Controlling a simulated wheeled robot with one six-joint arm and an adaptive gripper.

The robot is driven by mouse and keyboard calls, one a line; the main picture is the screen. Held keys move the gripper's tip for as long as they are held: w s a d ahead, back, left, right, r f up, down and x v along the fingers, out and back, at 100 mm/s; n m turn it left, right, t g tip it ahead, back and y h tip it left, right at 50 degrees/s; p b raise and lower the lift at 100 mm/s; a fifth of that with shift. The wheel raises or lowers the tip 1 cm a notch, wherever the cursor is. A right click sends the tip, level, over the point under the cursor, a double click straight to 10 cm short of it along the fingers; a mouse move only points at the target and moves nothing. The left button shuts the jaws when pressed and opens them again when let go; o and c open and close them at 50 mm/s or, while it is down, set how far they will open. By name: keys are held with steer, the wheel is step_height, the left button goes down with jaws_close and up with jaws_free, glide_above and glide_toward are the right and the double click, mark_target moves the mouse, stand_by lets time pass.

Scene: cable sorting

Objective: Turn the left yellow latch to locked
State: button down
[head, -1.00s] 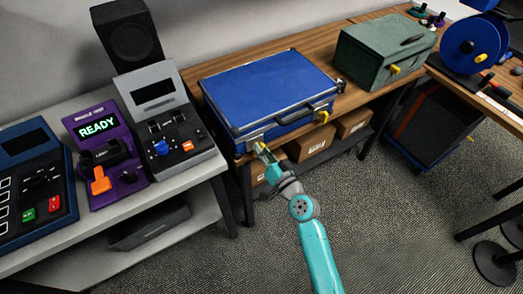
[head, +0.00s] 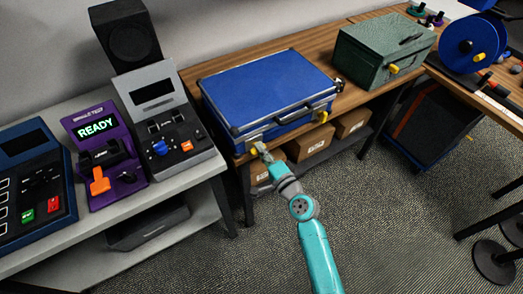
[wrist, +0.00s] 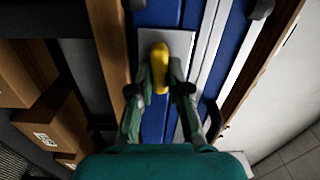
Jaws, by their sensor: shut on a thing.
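The blue case (head: 265,85) lies closed on the wooden bench, with its front towards me. The left yellow latch (head: 253,150) is at the case's front left corner, largely hidden by my gripper (head: 262,150) in the head view. In the wrist view the latch (wrist: 160,68) is an upright yellow bar on a pale metal plate (wrist: 180,42). My gripper's two fingers (wrist: 161,90) stand on either side of it and are shut on it. The right yellow latch (head: 322,116) is on the same front face, apart from my gripper.
A black handle (head: 305,112) sticks out of the case front between the latches. Cardboard boxes (head: 308,142) stand on the shelf below. A green box (head: 375,58) stands to the right on the bench. A grey table with control devices (head: 178,145) is on the left.

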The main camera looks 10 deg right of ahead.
steer(key=shift+m, duration=0.6)
steer(key=c, duration=1.1)
jaws_free()
steer(key=v, duration=1.2)
steer(key=shift+s, duration=0.1)
